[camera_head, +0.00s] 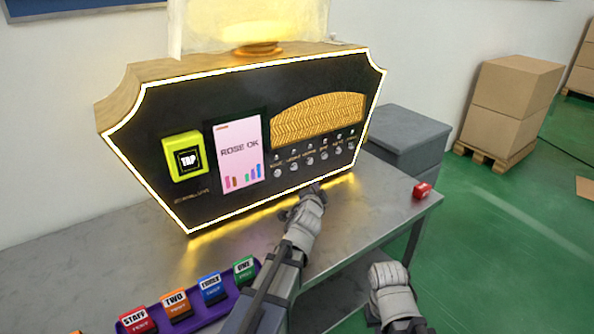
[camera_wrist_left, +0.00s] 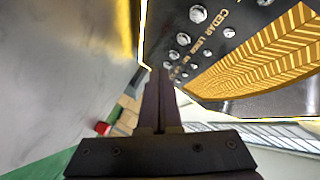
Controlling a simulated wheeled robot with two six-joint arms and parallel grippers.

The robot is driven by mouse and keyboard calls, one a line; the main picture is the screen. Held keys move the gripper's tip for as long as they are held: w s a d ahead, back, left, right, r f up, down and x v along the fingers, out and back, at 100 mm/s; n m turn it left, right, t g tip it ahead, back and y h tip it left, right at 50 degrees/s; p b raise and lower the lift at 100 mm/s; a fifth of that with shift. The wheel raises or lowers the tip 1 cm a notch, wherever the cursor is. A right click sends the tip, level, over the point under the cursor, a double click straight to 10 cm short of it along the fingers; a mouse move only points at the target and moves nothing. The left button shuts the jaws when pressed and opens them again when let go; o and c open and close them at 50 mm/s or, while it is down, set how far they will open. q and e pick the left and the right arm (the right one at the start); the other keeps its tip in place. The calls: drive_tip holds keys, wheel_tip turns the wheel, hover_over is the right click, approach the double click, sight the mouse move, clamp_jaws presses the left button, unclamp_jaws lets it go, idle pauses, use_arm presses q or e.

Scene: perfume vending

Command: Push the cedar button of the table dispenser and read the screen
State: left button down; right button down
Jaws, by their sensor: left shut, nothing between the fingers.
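The table dispenser (camera_head: 300,110) has a black front with a glowing edge. Its screen (camera_head: 238,150) reads "ROSE OK" above small coloured bars. A row of round silver buttons runs along the lower right of the front, with labels too small to read in the head view. In the left wrist view the word CEDAR is legible, and the cedar button (camera_wrist_left: 198,14) appears to be the one beside it. My left gripper (camera_head: 318,190) is shut and empty, just below and in front of the button row; contact cannot be told. My right gripper (camera_head: 392,275) is low, beyond the table edge.
A yellow TAP pad (camera_head: 185,157) is left of the screen. A purple tray (camera_head: 205,312) with coloured blocks lies at the table's front left. A small red block (camera_head: 422,190) sits near the right edge. Cardboard boxes (camera_head: 512,95) stand on a pallet behind.

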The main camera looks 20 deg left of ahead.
use_arm(q)
approach(299, 167)
drive_tip(key=shift+w+d+f, duration=0.1)
drive_tip(key=shift+w+f, duration=0.1)
drive_tip(key=shift+w, duration=0.4)
drive_tip(key=shift+w+d+f, duration=0.1)
drive_tip(key=shift+w+f, duration=0.1)
drive_tip(key=shift+w, duration=0.45)
drive_tip(key=shift+w+d+f, duration=0.1)
drive_tip(key=shift+w+f, duration=0.1)
drive_tip(key=shift+w, duration=0.4)
drive_tip(key=shift+w+a, duration=0.1)
drive_tip(key=shift+a, duration=0.05)
idle(0.8)
drive_tip(key=shift+w+a, duration=0.2)
drive_tip(key=shift+a, duration=0.05)
drive_tip(key=shift+w+a, duration=0.25)
drive_tip(key=shift+a, duration=0.1)
idle(0.8)
idle(0.4)
drive_tip(key=shift+s+d, duration=0.55)
drive_tip(key=shift+d, duration=0.15)
drive_tip(key=shift+s+d, duration=0.75)
drive_tip(key=shift+d, duration=0.25)
drive_tip(key=shift+s+d, duration=0.8)
drive_tip(key=shift+d, duration=0.15)
